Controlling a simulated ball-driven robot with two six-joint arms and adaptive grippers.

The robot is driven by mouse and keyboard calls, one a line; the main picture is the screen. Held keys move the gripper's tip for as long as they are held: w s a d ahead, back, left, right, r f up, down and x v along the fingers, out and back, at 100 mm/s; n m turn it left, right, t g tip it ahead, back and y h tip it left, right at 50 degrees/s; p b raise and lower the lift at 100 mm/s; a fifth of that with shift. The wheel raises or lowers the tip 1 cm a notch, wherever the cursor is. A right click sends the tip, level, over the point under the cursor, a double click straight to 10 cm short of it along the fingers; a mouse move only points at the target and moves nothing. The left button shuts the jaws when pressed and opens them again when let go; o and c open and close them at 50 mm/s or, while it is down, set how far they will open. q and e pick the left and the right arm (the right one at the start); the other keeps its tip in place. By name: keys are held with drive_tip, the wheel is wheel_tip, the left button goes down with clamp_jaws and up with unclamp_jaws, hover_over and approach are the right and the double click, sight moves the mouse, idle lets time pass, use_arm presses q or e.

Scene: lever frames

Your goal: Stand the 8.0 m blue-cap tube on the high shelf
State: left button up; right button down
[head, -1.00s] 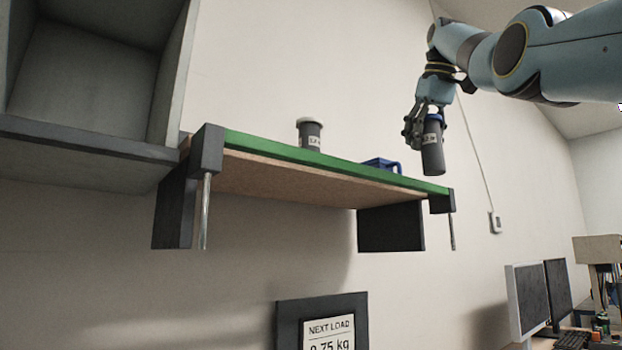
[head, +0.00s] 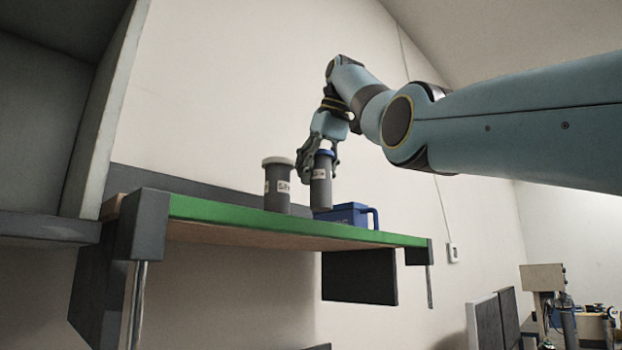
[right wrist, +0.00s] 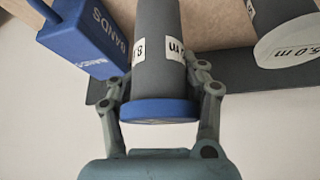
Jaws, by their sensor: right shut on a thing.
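The blue-cap tube (head: 321,186) is grey with a white label and stands upright over the high shelf (head: 260,229), beside a white-capped grey tube (head: 277,188). My right gripper (head: 319,170) is shut on it just below the cap. In the right wrist view the tube (right wrist: 157,42) sits between both fingers (right wrist: 160,88), and its partly hidden label shows an 8 and an m. I cannot tell whether its bottom touches the shelf. My left gripper is not in view.
A blue box with a handle (head: 350,213) stands right of the held tube; it reads BANDS in the right wrist view (right wrist: 88,38). Another tube there (right wrist: 285,30) reads 5.0 m. A grey cabinet (head: 95,130) is at the left. The green front edge is free towards the right end.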

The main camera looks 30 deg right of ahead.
sight(314, 196)
drive_tip(key=shift+w+a, duration=0.1)
drive_tip(key=shift+w, duration=0.2)
drive_tip(key=shift+f, duration=0.35)
wheel_tip(314, 196, down, 3)
drive_tip(key=shift+s+f, duration=0.1)
drive_tip(key=shift+f, duration=0.35)
drive_tip(key=shift+r, duration=0.1)
drive_tip(key=c, duration=0.5)
unclamp_jaws()
drive_tip(key=shift+f, duration=0.2)
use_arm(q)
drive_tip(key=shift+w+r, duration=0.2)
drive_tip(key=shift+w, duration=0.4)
